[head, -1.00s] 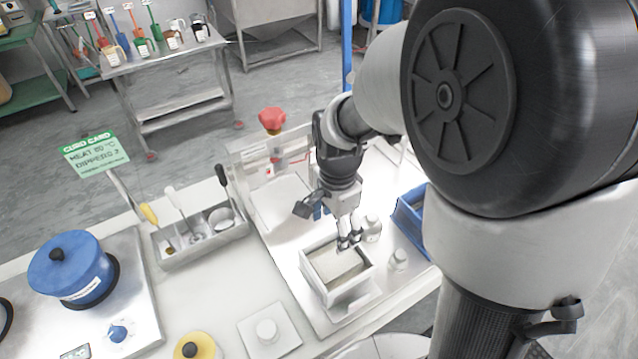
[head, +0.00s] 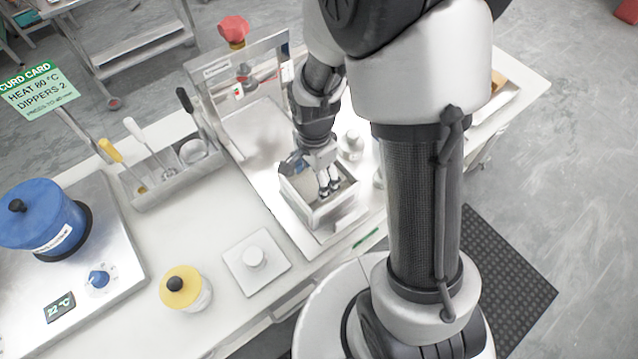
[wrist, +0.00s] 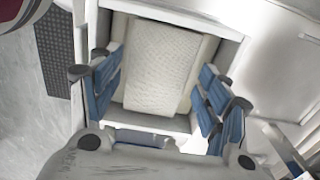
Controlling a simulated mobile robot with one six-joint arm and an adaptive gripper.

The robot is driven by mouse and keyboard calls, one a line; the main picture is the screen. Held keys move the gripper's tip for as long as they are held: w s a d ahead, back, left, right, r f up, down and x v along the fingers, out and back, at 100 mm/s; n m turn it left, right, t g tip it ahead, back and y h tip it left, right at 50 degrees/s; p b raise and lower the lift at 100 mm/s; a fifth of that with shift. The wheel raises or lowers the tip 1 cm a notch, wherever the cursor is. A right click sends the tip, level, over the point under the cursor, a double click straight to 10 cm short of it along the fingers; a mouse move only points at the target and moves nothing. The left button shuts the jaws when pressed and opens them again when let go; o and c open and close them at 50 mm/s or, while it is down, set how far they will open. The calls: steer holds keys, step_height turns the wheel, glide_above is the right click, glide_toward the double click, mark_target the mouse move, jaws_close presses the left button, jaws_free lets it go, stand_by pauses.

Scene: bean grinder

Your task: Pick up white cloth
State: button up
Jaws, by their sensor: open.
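The white cloth (wrist: 160,68) is a pale, textured, folded piece lying in a white open-topped box (head: 317,221). In the wrist view it fills the middle of the box, with gaps along its sides. My gripper (head: 328,188) points down over the box and hides much of the cloth in the head view. In the wrist view its blue-padded fingers stand apart, one on each side of the cloth. They hold nothing. I cannot tell how far the fingertips reach below the rim.
A frame with a red knob (head: 233,29) stands behind the box. A tool tray (head: 175,178), blue pot (head: 40,215), yellow-lidded jar (head: 184,290) and white square plate (head: 279,275) are to the left. A small white bottle (head: 352,145) stands close behind my gripper.

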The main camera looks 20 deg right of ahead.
steer(key=shift+f, duration=0.8)
steer(key=shift+r, duration=0.1)
steer(key=c, duration=0.7)
